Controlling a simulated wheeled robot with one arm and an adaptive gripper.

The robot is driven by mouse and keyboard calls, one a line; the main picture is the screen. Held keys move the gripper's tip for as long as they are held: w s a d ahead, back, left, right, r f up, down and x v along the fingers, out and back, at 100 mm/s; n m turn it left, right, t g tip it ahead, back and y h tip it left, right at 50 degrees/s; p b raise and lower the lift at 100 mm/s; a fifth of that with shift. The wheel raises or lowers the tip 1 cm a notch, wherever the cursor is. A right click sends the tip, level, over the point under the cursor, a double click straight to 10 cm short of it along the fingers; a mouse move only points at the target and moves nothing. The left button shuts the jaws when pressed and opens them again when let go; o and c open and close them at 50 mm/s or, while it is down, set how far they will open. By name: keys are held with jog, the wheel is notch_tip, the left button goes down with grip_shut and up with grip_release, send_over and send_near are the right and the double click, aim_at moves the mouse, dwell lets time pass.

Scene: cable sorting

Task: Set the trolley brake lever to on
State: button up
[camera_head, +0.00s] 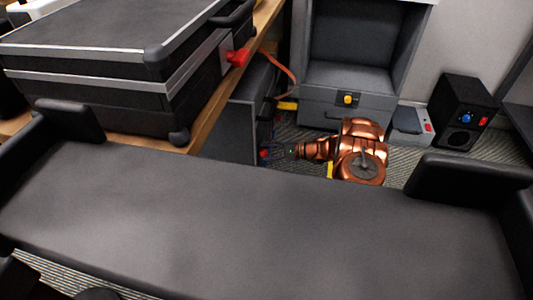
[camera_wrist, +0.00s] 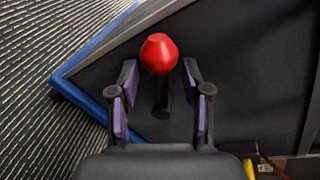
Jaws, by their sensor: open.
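The brake lever has a red knob (camera_wrist: 158,54) on a short black stem (camera_wrist: 162,95), set against a dark panel (camera_wrist: 250,70) with a blue edge, in the wrist view. My gripper (camera_wrist: 160,72) is open, with one finger on each side of the lever. There is a gap between each finger and the knob, so I see no contact. In the head view my gripper (camera_head: 272,152) is low by the side of a dark grey cabinet (camera_head: 235,125), with a small red spot, probably the knob (camera_head: 264,154), at its tip. The lever's on or off markings are not visible.
A grey unit with a yellow knob (camera_head: 347,99) and a black speaker-like box (camera_head: 466,108) stand behind my arm. Ribbed floor (camera_wrist: 50,50) is left of the panel.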

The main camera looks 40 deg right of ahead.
jog(key=shift+a, duration=0.1)
grip_shut()
dwell(0.3)
jog(key=shift+a, duration=0.1)
